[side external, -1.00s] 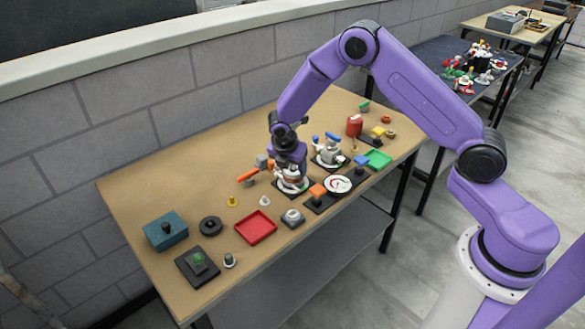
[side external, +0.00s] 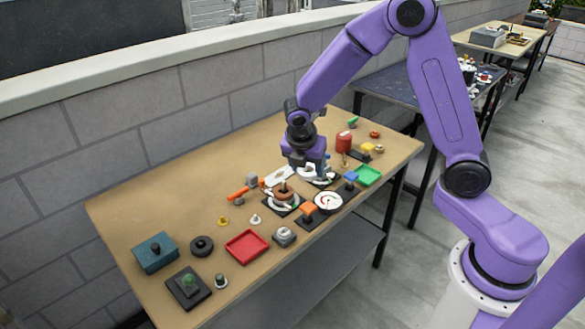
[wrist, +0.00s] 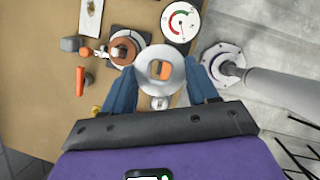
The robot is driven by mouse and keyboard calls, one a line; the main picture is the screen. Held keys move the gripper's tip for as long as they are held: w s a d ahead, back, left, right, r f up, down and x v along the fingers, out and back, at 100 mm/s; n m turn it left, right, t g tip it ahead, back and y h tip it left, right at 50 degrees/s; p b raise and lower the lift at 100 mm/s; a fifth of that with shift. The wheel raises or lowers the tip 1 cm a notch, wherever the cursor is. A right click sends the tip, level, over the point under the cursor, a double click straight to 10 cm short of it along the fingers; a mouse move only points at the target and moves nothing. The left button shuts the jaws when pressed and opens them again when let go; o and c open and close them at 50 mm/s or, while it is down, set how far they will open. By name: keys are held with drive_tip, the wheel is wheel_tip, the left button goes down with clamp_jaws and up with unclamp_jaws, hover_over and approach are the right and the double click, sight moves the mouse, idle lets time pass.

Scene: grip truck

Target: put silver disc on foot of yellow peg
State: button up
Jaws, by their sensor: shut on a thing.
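My gripper (wrist: 161,86) has its blue fingers shut on the sides of a round silver disc (wrist: 148,62) with an opening in its middle. An orange block shows within that opening. In the side view my gripper (side external: 314,171) is above the middle of the table, and I cannot make out the disc clearly there. A small yellow peg (side external: 222,220) with a wider foot stands left of the gripper, well apart from it.
A fixture with a brown round part (side external: 285,196) stands just left of and below my gripper. A dial gauge (side external: 329,202) and an orange block (side external: 307,210) sit in front. A small silver knob (side external: 255,219) and a red tray (side external: 247,246) are near the yellow peg.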

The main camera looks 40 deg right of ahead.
drive_tip(key=s+r, duration=0.2)
drive_tip(key=s, duration=0.3)
drive_tip(key=n+t+y, duration=0.3)
drive_tip(key=n, duration=0.9)
hover_over(222, 217)
wheel_tip(222, 217, down, 10)
drive_tip(key=r, duration=0.1)
drive_tip(key=shift+s+f, duration=0.15)
drive_tip(key=shift+f, duration=1.15)
drive_tip(key=shift+s+f, duration=0.15)
drive_tip(key=shift+f, duration=1.1)
drive_tip(key=shift+f, duration=1.5)
drive_tip(key=o, duration=1.4)
wheel_tip(222, 217, up, 8)
drive_tip(key=shift+f, duration=0.25)
